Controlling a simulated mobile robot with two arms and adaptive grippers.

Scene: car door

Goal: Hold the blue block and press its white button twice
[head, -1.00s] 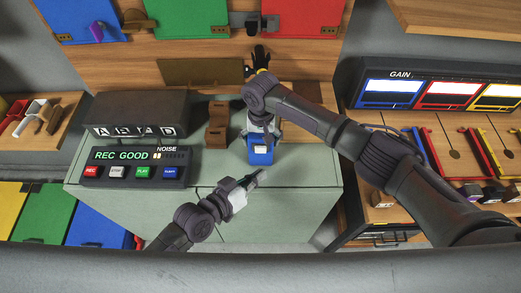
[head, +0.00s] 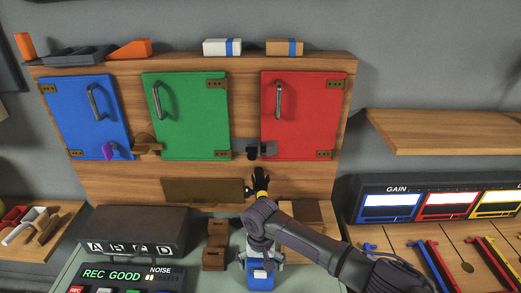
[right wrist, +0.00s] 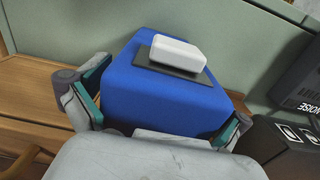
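The blue block (head: 260,282) is low in the middle of the head view, under my right gripper (head: 262,262). In the right wrist view the blue block (right wrist: 165,100) fills the middle, with its white button (right wrist: 178,52) on a dark plate facing up. The fingers of my right gripper (right wrist: 160,108), with teal pads, are on both sides of the block and appear closed against it. The button is clear of the fingers and looks raised. My left gripper is not in view.
A box with letters (head: 135,230) and a REC GOOD panel (head: 125,275) stand to the left. Brown blocks (head: 215,245) are close beside my right gripper. A cabinet with blue, green and red doors (head: 303,115) is behind. A GAIN panel (head: 440,198) is at right.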

